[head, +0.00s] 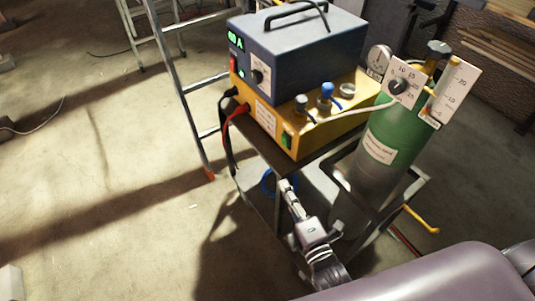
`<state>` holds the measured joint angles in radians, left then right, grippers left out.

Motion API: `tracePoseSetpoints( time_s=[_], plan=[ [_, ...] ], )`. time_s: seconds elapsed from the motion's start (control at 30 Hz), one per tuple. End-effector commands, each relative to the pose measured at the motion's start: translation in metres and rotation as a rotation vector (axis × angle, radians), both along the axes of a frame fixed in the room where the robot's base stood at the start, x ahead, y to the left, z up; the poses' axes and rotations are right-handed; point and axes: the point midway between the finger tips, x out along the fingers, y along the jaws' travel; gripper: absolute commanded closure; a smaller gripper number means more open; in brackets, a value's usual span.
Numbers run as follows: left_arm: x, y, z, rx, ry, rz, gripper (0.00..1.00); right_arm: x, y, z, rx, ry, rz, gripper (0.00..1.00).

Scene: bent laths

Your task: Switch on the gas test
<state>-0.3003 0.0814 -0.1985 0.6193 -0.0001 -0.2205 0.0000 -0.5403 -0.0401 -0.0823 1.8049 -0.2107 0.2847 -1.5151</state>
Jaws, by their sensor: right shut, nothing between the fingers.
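A yellow unit (314,138) stands on a dark cart, with a blue-grey power unit (300,56) on top of it. A small green switch (287,139) sits low on the yellow unit's front, near its right corner. Its label and position are too small to read. My right gripper (287,187) is shut and empty, pointing up from below, apart from the yellow unit and lower in the picture than the green switch. My left gripper is not in view.
A green gas cylinder (394,135) with gauges stands in the cart's frame at right. Red and black cables (228,135) hang at the yellow unit's left. A metal ladder (181,87) stands behind on the left. The floor at left is mostly clear.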

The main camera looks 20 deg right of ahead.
Motion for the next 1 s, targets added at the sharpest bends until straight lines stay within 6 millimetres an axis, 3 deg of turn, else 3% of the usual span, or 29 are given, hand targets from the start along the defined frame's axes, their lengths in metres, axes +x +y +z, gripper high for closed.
tracePoseSetpoints(
  time_s=[0.17,0.57,0.77,1.0],
  plan=[
    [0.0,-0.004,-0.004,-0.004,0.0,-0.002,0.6,0.001,-0.003,0.021,-0.061,-0.06,-0.006,1.0],
    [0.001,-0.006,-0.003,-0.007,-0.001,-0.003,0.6,0.005,-0.002,0.023,-0.062,-0.063,-0.006,1.0],
    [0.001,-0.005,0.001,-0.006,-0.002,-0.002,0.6,0.033,0.001,0.025,-0.06,-0.064,-0.005,1.0],
    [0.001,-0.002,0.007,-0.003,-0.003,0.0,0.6,0.083,0.006,0.027,-0.06,-0.064,-0.005,1.0]
  ],
)
